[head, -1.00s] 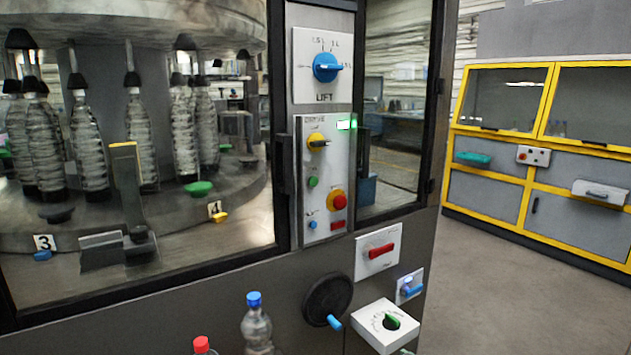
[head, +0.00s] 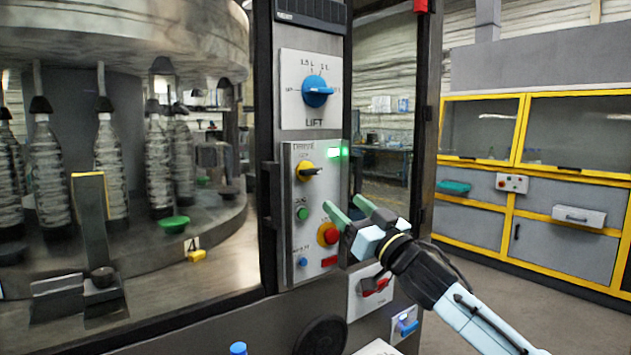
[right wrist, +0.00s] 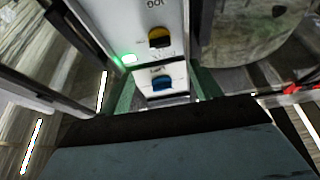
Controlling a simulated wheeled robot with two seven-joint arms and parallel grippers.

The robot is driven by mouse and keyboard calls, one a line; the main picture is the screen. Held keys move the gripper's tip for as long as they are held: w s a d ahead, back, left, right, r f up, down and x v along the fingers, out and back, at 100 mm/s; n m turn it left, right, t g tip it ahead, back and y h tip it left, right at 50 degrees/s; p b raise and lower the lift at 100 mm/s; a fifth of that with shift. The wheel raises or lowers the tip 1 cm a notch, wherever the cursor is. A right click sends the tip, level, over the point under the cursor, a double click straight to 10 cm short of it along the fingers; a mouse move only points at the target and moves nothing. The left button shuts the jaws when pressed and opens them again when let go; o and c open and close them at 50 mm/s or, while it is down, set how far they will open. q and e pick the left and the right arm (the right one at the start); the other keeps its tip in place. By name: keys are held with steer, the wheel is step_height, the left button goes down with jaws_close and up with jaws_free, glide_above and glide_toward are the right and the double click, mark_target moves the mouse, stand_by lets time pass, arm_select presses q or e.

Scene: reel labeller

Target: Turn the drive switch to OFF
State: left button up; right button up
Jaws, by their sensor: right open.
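The drive switch (head: 306,172) is a yellow knob with a black handle, on the grey DRIVE panel (head: 293,240). Its handle points right in the head view. A green light (head: 338,153) is lit at its upper right. In the right wrist view the switch (right wrist: 160,37) appears upside down, near the lit green light. My right gripper (head: 345,207) is open and empty, its two pale green fingers below and right of the switch, apart from it. The fingers partly show in the wrist view too. My left gripper is out of view.
The blue LIFT knob (head: 317,91) is above the switch. A green button (head: 302,213) and a red emergency button (head: 328,234) lie below it, the red one close to my fingers. A red-handled switch (head: 374,285) is partly behind my gripper. Glass windows flank the panel.

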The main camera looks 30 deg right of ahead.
mark_target(312, 175)
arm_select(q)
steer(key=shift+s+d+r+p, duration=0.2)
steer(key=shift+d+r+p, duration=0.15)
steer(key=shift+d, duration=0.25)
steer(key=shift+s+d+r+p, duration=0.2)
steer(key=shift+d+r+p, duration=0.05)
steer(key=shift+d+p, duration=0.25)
arm_select(e)
steer(key=x, duration=1.1)
steer(key=shift+w, duration=0.35)
steer(key=shift+c, duration=0.3)
steer(key=c, duration=0.9)
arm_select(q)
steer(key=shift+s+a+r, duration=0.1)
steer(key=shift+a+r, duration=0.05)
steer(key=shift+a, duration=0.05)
